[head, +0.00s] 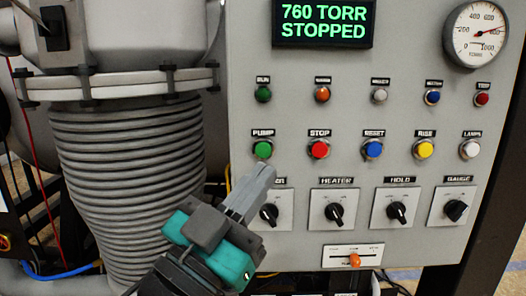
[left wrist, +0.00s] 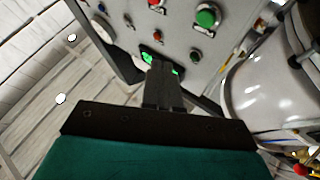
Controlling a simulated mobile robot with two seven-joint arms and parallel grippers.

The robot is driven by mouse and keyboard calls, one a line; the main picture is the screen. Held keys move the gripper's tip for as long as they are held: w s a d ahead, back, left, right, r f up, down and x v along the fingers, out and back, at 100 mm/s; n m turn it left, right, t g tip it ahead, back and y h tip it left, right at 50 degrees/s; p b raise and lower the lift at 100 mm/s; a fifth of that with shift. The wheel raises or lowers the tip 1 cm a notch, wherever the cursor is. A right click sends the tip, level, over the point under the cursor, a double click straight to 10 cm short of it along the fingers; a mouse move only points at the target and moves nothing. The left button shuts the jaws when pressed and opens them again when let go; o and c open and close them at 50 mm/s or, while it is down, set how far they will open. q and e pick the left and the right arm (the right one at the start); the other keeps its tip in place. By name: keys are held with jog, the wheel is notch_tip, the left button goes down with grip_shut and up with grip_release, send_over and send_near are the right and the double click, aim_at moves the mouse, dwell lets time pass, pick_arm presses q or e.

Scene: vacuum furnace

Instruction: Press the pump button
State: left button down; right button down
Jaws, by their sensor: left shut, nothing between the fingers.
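The pump button (head: 263,149) is a round green button under the PUMP label, at the left of the button row on the grey control panel. A large green button, which looks like the same one, shows at the top of the left wrist view (left wrist: 208,17). My left gripper (head: 262,172) is shut and empty. Its fingertips point up toward the panel and appear just below the pump button in the head view, with no visible contact. In the left wrist view the closed fingers (left wrist: 163,72) overlap the display. My right gripper is not in view.
The display (head: 323,22) reads 760 TORR STOPPED. The red stop button (head: 319,149) and blue reset button (head: 374,149) sit to the right. Rotary knobs, including the heater knob (head: 334,211), are below. A ribbed metal bellows (head: 125,170) stands left of the panel.

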aim_at(263, 150)
pick_arm(q)
jog(key=w, duration=0.6)
jog(key=shift+w, duration=0.35)
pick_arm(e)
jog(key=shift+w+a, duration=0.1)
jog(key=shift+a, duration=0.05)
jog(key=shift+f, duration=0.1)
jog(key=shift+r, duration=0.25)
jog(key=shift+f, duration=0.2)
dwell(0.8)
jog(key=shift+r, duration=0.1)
pick_arm(q)
jog(key=shift+w, duration=0.4)
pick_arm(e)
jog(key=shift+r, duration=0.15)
